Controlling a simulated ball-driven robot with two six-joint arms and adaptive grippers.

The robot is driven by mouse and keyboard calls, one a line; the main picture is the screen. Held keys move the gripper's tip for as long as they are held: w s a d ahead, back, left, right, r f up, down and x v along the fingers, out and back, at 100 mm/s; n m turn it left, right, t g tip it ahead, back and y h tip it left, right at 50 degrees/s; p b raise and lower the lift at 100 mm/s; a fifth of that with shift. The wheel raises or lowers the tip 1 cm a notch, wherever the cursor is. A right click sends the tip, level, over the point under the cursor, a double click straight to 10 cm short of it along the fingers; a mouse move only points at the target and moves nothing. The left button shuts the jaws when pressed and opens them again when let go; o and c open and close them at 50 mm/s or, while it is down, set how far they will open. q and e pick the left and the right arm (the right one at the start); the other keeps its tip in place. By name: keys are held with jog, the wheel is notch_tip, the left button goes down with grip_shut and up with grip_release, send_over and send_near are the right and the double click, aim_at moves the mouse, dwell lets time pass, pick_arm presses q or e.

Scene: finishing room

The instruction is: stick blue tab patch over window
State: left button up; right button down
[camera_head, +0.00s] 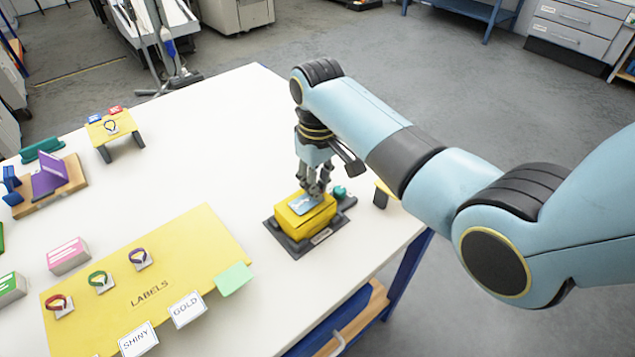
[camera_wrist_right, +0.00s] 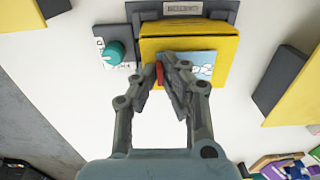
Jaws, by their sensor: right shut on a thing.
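A light blue patch (camera_head: 305,203) with white marks lies at the top of a yellow box (camera_head: 292,220). In the right wrist view the patch (camera_wrist_right: 203,62) is at the near edge of the box (camera_wrist_right: 186,44). My right gripper (camera_head: 316,191) points down at the patch and is shut on it; in the wrist view its fingertips (camera_wrist_right: 172,62) meet at the patch's left part. A small red strip (camera_wrist_right: 160,73) shows beside the left fingertip. I cannot make out a window on the box, nor whether the patch is stuck down. My left gripper is out of view.
The box sits in a dark grey holder (camera_head: 287,243), with a teal knob (camera_wrist_right: 114,53) beside it. A yellow labels mat (camera_head: 190,250) with several rings lies to the left. A yellow stand (camera_head: 108,128) carries small blue and red pieces. White table between is clear.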

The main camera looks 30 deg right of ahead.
jog(key=shift+f, duration=0.15)
jog(key=shift+s+f, duration=0.1)
jog(key=shift+f, duration=0.1)
dwell(1.2)
jog(key=shift+r, duration=0.1)
jog(key=c, duration=1.1)
grip_release()
jog(key=shift+r, duration=0.1)
jog(key=shift+r, duration=0.2)
jog(key=shift+r, duration=3.85)
